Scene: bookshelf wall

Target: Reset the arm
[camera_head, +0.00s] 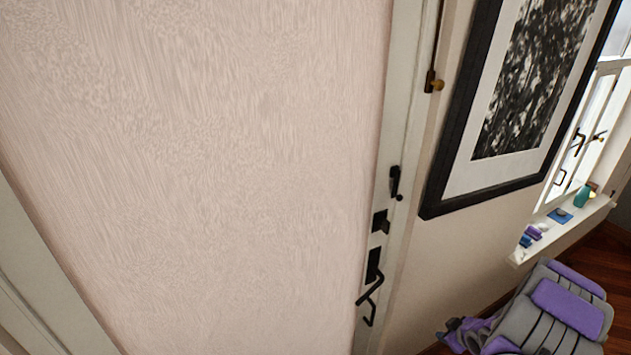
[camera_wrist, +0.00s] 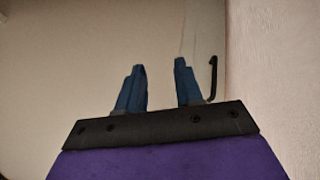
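My gripper (camera_wrist: 160,68) shows in the wrist view. Its two blue fingers point up from a black bar on a purple body. The fingers stand apart with a clear gap, and nothing is between them. A plain pale surface lies behind them.
A pale wall panel (camera_head: 200,170) fills much of the head view. A white frame with dark handles (camera_head: 372,285) borders it. Right of it hang a black-framed picture (camera_head: 530,85) and a windowsill (camera_head: 565,232) with small objects. A dark hook (camera_wrist: 213,75) shows beside my right finger.

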